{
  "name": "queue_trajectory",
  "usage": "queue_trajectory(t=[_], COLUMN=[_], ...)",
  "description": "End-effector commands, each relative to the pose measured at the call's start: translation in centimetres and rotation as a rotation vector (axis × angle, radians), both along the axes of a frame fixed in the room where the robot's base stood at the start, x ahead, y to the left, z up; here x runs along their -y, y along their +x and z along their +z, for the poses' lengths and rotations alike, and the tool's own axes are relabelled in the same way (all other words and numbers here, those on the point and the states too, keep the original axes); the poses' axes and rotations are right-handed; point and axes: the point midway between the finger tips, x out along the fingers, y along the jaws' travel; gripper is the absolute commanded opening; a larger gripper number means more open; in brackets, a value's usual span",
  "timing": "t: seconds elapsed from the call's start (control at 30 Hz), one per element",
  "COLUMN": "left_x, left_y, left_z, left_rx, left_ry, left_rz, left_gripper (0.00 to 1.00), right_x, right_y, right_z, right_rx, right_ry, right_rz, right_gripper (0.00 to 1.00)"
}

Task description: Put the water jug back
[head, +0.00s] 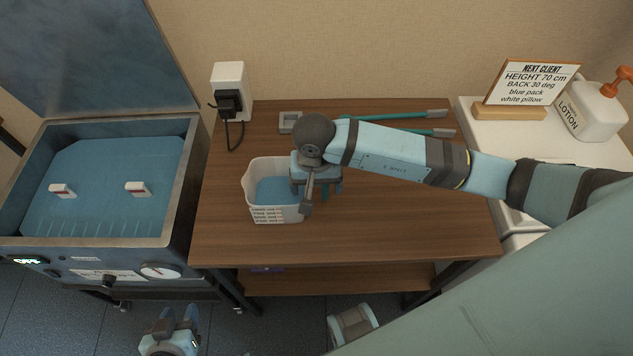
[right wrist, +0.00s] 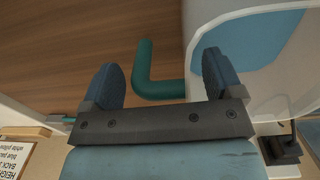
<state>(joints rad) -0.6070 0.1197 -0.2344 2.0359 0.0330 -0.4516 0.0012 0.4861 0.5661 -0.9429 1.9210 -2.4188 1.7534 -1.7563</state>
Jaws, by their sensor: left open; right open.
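The water jug (head: 283,214) is a pale, see-through container with blue water inside and printed lines on its front. It stands on the wooden table, left of its middle. Its teal handle (right wrist: 148,68) is L-shaped in the right wrist view. My right gripper (head: 316,190) is over the jug's right side in the head view. In the right wrist view its open fingers (right wrist: 162,78) stand on either side of the handle, not closed on it. The jug's right side is partly hidden by this gripper. My left gripper (head: 175,322) is open and empty, low in front of the blue tank.
A tank of blue water (head: 100,190) with an open lid stands left. The table (head: 400,225) also holds teal-handled rods (head: 395,115) and a small grey block (head: 289,121). A lotion bottle (head: 592,110) and sign (head: 530,84) stand at right. The table's front right is clear.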

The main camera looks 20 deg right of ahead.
Motion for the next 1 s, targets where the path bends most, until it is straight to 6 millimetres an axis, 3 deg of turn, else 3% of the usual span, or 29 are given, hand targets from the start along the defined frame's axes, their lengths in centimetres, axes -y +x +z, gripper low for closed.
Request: queue_trajectory(t=[0.23,0.7,1.0], left_x=[-0.1,-0.3,-0.2], left_y=[0.0,-0.1,0.0], left_z=[0.2,-0.4,-0.2], left_rx=[0.002,-0.004,-0.002], left_ry=[0.003,0.010,0.005], left_rz=[-0.001,-0.005,-0.002], left_gripper=[0.43,0.43,0.43], right_x=[0.0,-0.3,-0.3], right_y=[0.1,0.2,0.2], right_z=[1.8,11.0,12.4], right_rx=[0.003,0.004,-0.001], right_ry=[0.001,0.001,0.000], right_rz=[0.002,0.001,0.000], right_gripper=[0.86,0.86,0.86])
